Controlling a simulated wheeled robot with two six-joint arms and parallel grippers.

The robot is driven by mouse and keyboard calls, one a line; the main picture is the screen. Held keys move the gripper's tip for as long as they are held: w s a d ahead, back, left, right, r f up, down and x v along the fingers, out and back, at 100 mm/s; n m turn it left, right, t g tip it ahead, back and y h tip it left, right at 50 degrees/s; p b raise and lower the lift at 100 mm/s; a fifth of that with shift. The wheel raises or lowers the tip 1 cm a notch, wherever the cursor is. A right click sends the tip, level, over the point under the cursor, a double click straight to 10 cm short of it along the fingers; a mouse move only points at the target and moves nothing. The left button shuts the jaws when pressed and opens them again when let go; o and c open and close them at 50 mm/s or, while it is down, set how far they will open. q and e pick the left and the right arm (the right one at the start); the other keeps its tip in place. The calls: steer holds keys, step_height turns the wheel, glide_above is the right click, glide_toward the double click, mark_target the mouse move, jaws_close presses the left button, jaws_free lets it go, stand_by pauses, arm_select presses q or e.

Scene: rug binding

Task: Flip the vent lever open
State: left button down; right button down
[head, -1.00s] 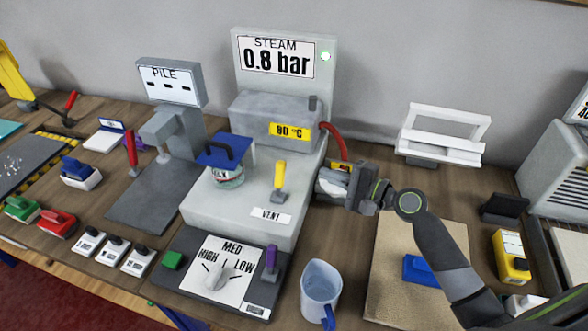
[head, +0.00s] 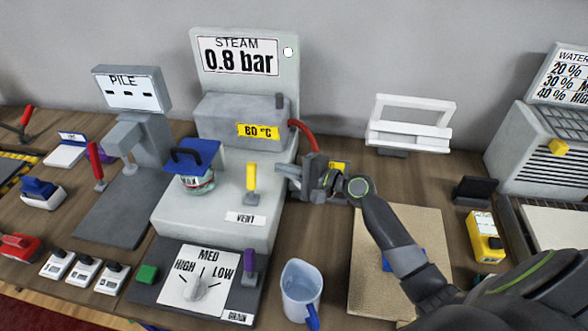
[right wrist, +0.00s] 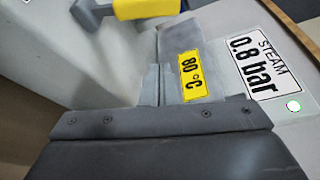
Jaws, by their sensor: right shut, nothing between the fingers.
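The vent lever (head: 251,178) has a yellow handle on a grey base. It stands upright on top of the light grey steam unit (head: 215,215), behind the VENT label (head: 245,218). In the right wrist view the yellow lever handle (right wrist: 146,8) shows at the top edge, partly cut off. My right gripper (head: 281,172) is shut and empty, just right of the lever, with its tips pointing left towards it. A small gap seems to separate them in the head view. My left gripper is not in view.
A jar with a blue lid (head: 193,160) stands left of the lever on the unit. A red hose (head: 302,135) curves behind my right gripper. The steam display (head: 240,57) reads 0.8 bar. A dial panel (head: 198,285) and a pale blue jug (head: 301,288) are in front.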

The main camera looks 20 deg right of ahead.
mark_target(251, 176)
steer(key=p+x, duration=0.1)
steer(key=x, duration=0.4)
steer(key=shift+w+a+r, duration=0.1)
steer(key=shift+s+a+r+p, duration=0.25)
steer(key=shift+s+a+p, duration=0.15)
steer(key=shift+s+p, duration=0.2)
steer(key=shift+s+a+r+p, duration=0.2)
steer(key=shift+s+a+p, duration=0.2)
steer(key=shift+p, duration=0.2)
steer(key=shift+s+a+r, duration=0.15)
steer(key=shift+s, duration=0.4)
steer(key=shift+a+p, duration=0.1)
steer(key=shift+p, duration=0.2)
